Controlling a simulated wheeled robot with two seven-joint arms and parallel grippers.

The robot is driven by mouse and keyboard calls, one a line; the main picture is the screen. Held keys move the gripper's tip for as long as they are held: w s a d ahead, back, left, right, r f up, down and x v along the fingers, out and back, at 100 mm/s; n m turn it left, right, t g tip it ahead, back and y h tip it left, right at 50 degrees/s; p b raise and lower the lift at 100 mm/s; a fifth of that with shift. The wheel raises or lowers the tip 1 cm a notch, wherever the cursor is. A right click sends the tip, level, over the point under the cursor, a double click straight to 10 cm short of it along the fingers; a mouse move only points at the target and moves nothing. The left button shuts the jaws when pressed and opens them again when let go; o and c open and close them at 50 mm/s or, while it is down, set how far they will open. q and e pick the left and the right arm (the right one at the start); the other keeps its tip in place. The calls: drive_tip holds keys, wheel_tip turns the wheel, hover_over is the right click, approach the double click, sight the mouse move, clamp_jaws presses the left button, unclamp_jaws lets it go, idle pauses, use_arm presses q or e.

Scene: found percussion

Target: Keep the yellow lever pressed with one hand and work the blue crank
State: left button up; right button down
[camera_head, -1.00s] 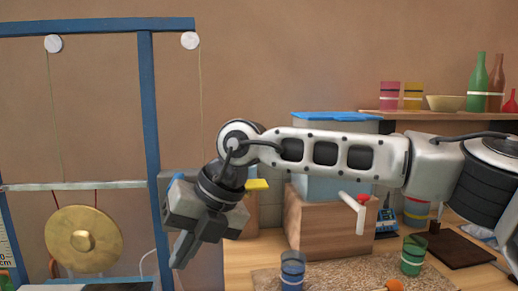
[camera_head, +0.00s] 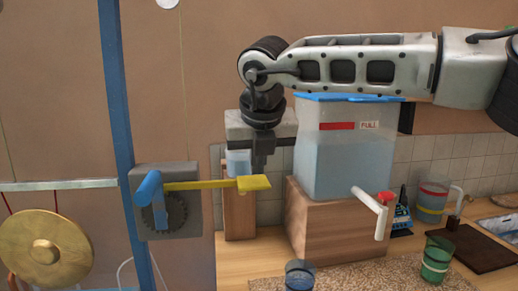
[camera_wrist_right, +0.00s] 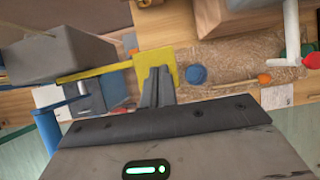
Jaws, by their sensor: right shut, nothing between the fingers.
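The yellow lever (camera_head: 205,185) reaches right from a grey box (camera_head: 137,215) and ends in a flat pad, which also shows in the right wrist view (camera_wrist_right: 160,58). The blue crank (camera_head: 149,188) is on the front of that box, beside a dark gear. My right gripper (camera_head: 260,167) points down at the lever's pad, with its fingers shut and empty. In the right wrist view the fingertips (camera_wrist_right: 155,72) overlap the pad. I cannot tell whether they touch it. My left gripper is not in view.
A gong (camera_head: 45,252) hangs at the left, beside a blue post (camera_head: 115,110). A water tank (camera_head: 345,160) with a white spout (camera_head: 375,208) stands on a wooden block (camera_head: 325,225) at the right. Blue (camera_head: 299,277) and green (camera_head: 436,262) cups stand in front.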

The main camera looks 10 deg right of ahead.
drive_tip(key=shift+x, duration=0.85)
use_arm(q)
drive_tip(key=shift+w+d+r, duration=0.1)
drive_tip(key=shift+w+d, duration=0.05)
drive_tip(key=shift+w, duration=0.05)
